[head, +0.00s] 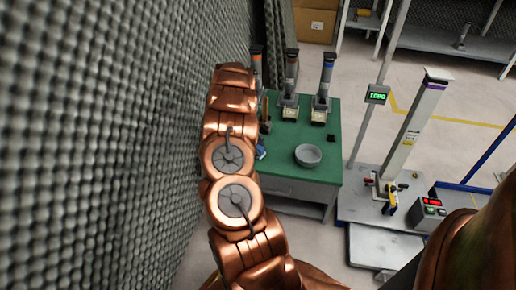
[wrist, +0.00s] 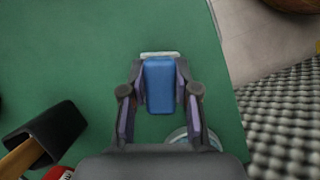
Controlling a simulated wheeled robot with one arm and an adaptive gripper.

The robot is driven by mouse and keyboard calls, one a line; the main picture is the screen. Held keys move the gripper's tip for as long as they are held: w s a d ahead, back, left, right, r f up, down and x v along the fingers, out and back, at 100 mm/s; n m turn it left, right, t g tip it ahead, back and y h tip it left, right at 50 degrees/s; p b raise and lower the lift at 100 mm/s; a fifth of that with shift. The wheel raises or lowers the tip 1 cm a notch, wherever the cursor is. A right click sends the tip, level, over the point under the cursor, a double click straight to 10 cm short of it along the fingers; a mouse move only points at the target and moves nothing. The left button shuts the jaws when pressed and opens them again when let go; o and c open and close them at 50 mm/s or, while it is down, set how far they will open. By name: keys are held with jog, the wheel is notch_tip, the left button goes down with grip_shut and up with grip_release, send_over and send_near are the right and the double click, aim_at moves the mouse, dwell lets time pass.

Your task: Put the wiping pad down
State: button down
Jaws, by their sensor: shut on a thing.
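The wiping pad (wrist: 160,86) is a blue block with a pale edge showing at its far end. In the wrist view it sits between the two fingers of my gripper (wrist: 161,80), which is shut on it. The pad is over the green table top (wrist: 70,50); I cannot tell whether it touches it. In the head view my arm hides the gripper, and the green table (head: 325,110) shows beside the arm.
A black-headed tool with a wooden handle (wrist: 45,137) and a red item (wrist: 58,173) lie at lower left in the wrist view. A round rim (wrist: 178,136) is partly hidden by my gripper. A grey bowl (head: 308,155) stands on the table. A foam wall (head: 90,130) is close to my arm.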

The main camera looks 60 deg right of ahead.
jog(key=c, duration=0.9)
grip_release()
jog(key=shift+o, duration=0.2)
jog(key=p+v, duration=0.3)
jog(key=v, duration=0.9)
jog(key=shift+p, duration=0.3)
jog(key=shift+r, duration=0.1)
